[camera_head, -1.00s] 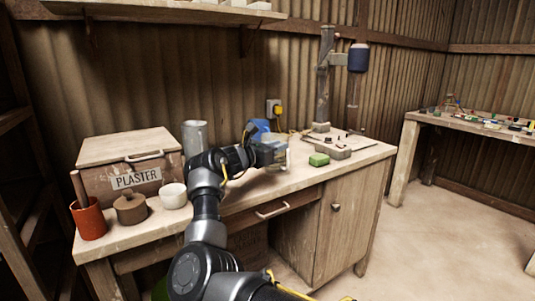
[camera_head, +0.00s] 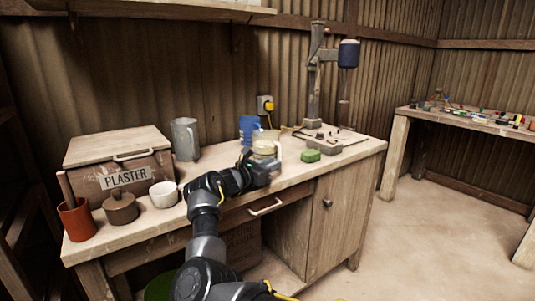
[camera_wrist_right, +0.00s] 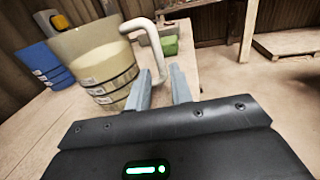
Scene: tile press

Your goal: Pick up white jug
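The white jug (camera_head: 266,148) stands upright on the workbench, cream coloured, with dark bands around its lower part in the right wrist view (camera_wrist_right: 95,55). Its white handle (camera_wrist_right: 153,45) faces my right gripper. My right gripper (camera_wrist_right: 160,84) has its two grey fingers apart. In that view the handle's lower end shows just beyond and between the fingertips; I cannot tell whether they touch. In the head view my right gripper (camera_head: 270,168) is low in front of the jug, with its fingers hard to make out. My left gripper is not in view.
A blue jug (camera_head: 249,130) stands just behind the white jug, and a grey metal jug (camera_head: 185,138) is to the left. A green block (camera_head: 310,156) and a press (camera_head: 315,85) are to the right. A white cup (camera_head: 163,194) and plaster box (camera_head: 120,160) are left.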

